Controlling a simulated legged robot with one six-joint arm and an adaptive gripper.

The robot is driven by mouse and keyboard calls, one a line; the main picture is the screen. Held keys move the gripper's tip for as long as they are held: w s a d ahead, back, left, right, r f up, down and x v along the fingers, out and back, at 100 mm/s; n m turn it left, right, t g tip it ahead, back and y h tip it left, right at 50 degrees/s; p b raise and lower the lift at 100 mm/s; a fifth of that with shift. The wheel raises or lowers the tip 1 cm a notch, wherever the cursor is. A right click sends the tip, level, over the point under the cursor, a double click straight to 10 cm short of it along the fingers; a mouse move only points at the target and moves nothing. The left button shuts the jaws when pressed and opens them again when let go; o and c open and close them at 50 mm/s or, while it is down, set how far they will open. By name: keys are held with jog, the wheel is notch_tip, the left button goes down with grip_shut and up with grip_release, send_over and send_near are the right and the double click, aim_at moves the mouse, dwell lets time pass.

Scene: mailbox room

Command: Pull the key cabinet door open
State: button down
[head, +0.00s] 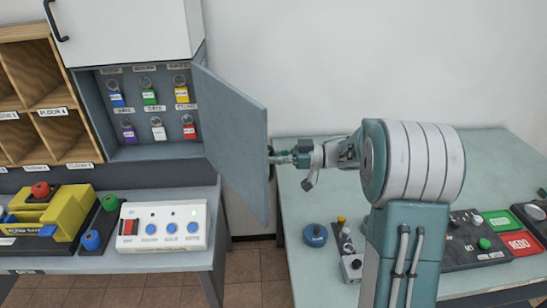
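The key cabinet (98,110) hangs on the wall at the upper left. Its grey-blue door (238,145) stands wide open, swung out toward me on its right side. Several labelled keys (150,96) in different colours hang inside in two rows. My gripper (282,158) is at the outer right face of the door, by a small dark handle (270,152) at its edge. The fingers are small and partly overlapped by the handle, so I cannot tell whether they are closed on it.
A wooden pigeonhole shelf (45,88) stands left of the cabinet. Below are a table with a white button box (162,226) and a yellow device (48,214). A right-hand table (310,200) holds a blue knob (315,235) and a dark control panel (470,240).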

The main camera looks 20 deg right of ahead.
jog(key=shift+w+r, duration=0.1)
jog(key=shift+r, duration=0.05)
jog(key=c, duration=0.7)
grip_release()
jog(key=shift+w+a, duration=0.1)
jog(key=v, duration=1.2)
jog(key=shift+f, duration=0.25)
jog(key=shift+w, duration=0.1)
